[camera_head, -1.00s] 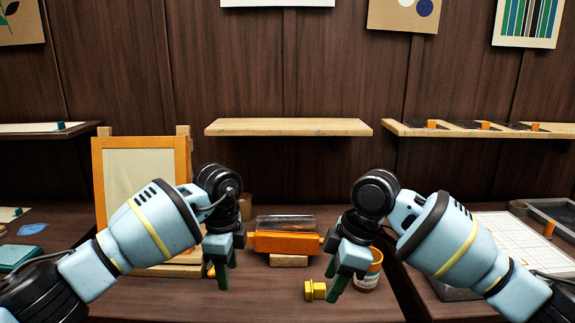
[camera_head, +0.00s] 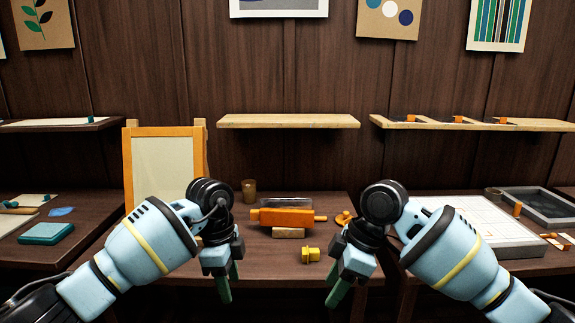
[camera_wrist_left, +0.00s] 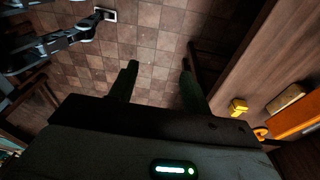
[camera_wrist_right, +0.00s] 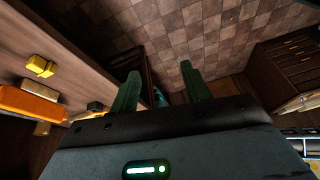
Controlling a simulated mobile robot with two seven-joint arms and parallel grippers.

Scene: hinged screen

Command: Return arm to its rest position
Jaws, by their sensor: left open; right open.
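The hinged screen (camera_head: 130,165), an orange frame around a pale panel, stands upright at the left of the middle table, behind my left arm. My left gripper (camera_head: 229,284) hangs downward before the table's front edge, open and empty. In the left wrist view its two green fingers (camera_wrist_left: 158,78) are apart with only tiled floor between them. My right gripper (camera_head: 341,289) also points down, open and empty. In the right wrist view its fingers (camera_wrist_right: 160,78) are apart. Neither gripper touches anything.
An orange roller-like tool (camera_head: 287,217) rests on a wooden block (camera_head: 288,233). A yellow piece (camera_head: 311,254) lies nearer the edge. A brown cup (camera_head: 249,188) stands behind. A gridded board (camera_head: 478,222) is on the right table, a teal block (camera_head: 46,233) on the left.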

